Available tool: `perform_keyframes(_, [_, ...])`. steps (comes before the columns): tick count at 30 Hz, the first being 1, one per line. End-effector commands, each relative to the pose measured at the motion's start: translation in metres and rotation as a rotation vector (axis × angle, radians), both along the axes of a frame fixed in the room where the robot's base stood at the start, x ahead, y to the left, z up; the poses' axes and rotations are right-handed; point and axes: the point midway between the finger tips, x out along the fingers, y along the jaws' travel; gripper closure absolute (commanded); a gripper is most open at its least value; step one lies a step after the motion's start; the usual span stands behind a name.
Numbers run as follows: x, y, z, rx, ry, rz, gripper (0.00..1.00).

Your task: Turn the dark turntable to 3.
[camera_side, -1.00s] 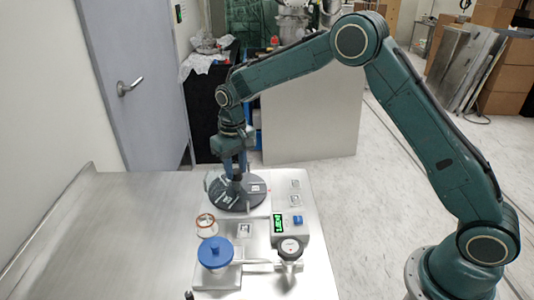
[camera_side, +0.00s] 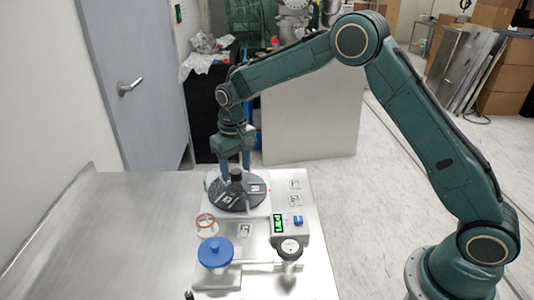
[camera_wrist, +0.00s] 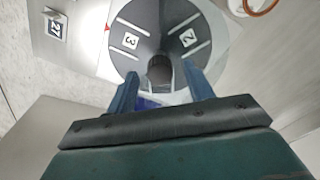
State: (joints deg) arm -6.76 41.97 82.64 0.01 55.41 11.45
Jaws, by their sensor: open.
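The dark turntable (camera_side: 248,203) lies flat at the far end of the steel bench, with a black knob (camera_side: 237,174) standing at its middle. In the wrist view, the turntable (camera_wrist: 155,17) shows white labels 3 and 2 between white lines. The label 3 (camera_wrist: 130,41) faces a small red mark (camera_wrist: 107,27) at the rim; the label 2 (camera_wrist: 188,37) is to its right. My gripper (camera_side: 235,171) points down over the knob, open, with a finger on either side. The knob (camera_wrist: 160,70) shows between the fingertips with gaps. The near part of the turntable is hidden in the wrist view.
A blue-lidded jar (camera_side: 215,252), an orange-rimmed glass (camera_side: 206,222), a device with a green display (camera_side: 290,229) and a round-topped dark post (camera_side: 289,249) stand nearer the camera. Printed tags (camera_side: 295,184) lie right of the turntable. The bench's left side is clear.

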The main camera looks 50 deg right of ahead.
Motion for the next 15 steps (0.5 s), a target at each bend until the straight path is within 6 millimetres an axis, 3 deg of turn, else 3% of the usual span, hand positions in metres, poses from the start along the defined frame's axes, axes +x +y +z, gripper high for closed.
perform_keyframes(8, [0.001, 0.0, 0.022, 0.001, -0.004, 0.0, 0.48])
perform_keyframes(15, [0.001, 0.0, 0.059, 0.001, -0.005, 0.0, 0.48])
